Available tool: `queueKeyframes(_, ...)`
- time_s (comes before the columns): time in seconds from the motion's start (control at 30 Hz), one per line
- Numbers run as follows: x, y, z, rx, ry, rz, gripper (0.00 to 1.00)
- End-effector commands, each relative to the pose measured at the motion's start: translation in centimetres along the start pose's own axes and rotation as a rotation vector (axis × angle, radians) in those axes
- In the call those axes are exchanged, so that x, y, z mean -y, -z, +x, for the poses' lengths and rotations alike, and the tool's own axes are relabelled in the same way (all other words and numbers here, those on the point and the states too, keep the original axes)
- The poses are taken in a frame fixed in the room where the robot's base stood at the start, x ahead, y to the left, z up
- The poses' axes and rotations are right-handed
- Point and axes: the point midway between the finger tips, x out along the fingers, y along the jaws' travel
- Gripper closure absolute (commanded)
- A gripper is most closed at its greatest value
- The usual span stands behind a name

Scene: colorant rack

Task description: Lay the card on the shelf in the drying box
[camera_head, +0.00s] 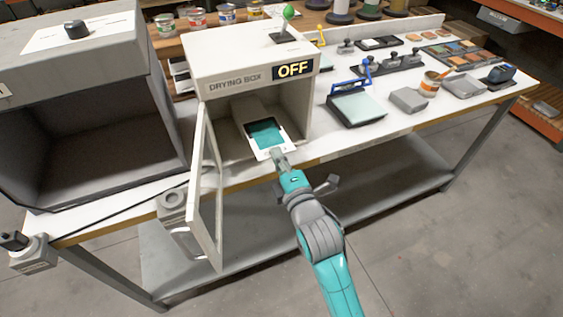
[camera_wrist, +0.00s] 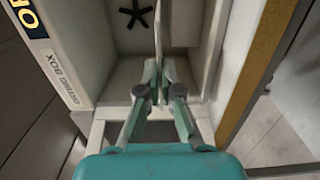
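The card (camera_head: 266,134), white with a teal patch, is at the open front of the drying box (camera_head: 228,85). My gripper (camera_head: 277,154) is shut on its near edge. In the wrist view my gripper (camera_wrist: 164,72) has its fingers close together, with the card (camera_wrist: 178,22) seen nearly edge-on between and beyond them. A pale surface (camera_head: 242,105) inside the box, perhaps the shelf, shows behind the card; I cannot tell whether the card touches it. The box's framed door (camera_head: 204,190) stands open on the left. The box sign reads OFF.
A large grey open-fronted box (camera_head: 85,140) stands at the left. A green-knobbed lever (camera_head: 287,14) is on top of the drying box.

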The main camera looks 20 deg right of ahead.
Motion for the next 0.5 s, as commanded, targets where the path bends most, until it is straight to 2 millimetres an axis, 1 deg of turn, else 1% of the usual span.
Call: queueKeyframes(0.5, 0.3, 0.1, 4.5, 0.0, 0.0, 0.0, 1.0)
